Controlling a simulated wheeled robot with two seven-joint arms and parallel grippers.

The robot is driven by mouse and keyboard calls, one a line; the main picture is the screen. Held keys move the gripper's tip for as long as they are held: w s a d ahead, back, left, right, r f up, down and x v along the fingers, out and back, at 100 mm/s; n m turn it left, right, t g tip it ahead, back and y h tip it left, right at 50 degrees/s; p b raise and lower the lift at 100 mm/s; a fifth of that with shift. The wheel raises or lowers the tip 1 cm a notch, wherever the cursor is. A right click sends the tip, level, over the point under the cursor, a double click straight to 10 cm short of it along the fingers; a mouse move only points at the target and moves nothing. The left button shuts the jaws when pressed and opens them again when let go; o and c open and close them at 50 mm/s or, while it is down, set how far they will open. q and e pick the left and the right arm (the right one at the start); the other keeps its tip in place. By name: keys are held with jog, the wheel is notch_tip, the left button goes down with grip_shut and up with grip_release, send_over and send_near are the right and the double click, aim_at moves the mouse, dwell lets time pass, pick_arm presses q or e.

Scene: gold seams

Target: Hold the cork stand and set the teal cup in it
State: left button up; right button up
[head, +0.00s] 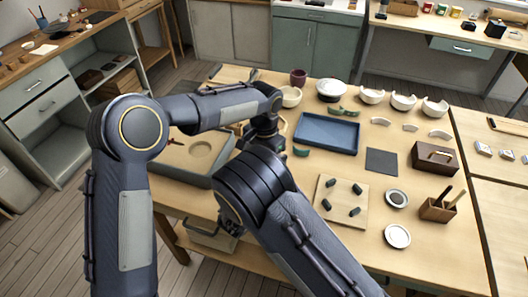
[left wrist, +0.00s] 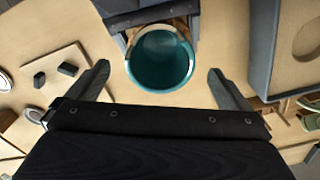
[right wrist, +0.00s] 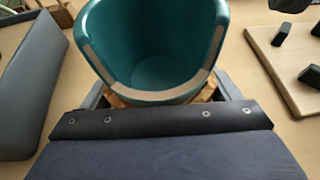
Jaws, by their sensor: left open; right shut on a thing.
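The teal cup (right wrist: 150,45) fills the middle of the right wrist view, a pale edge running along its lowered near rim. It sits upright in the cork stand (right wrist: 207,91), which is mostly hidden beneath it. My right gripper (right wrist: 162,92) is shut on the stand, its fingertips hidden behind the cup. In the left wrist view the cup (left wrist: 160,60) is seen from above, with brown edges of the stand (left wrist: 181,24) beside it. My left gripper (left wrist: 158,75) is open, its fingers apart on either side of the cup, not touching it. In the head view, my arms hide cup and stand.
A board with dark pegs (head: 333,214) lies to the right. A blue tray (head: 327,133), bowls, a dark pad (head: 381,162) and a wooden box (head: 434,157) stand farther off.

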jog(key=o, duration=0.9)
